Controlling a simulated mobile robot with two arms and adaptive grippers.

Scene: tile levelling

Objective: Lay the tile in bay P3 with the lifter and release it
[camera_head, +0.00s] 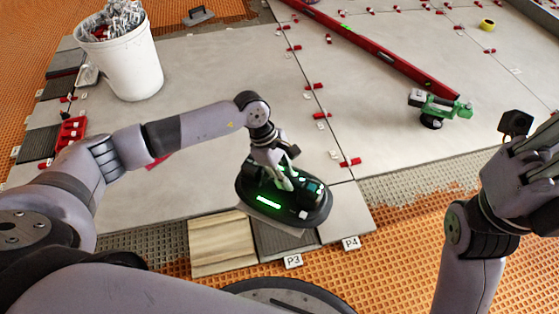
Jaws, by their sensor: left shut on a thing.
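My left gripper (283,178) is shut on the handle of the lifter (318,213), a black oval device with a lit green display. A grey tile (268,213) shows as a pale edge under the lifter; most of it is hidden. They are over the rear of bay P3 (285,240), whose dark grey ridged bed shows in front of the tile. I cannot tell whether the tile touches the bed. The P3 label (292,261) stands at the front edge.
A wood-look tile (222,245) lies left of P3, and a grey tile (347,208) lies right of it by the P4 label (351,243). A white bucket (125,65), red level (375,48) and green tool (437,106) stand on the laid floor. Red clips line the joints.

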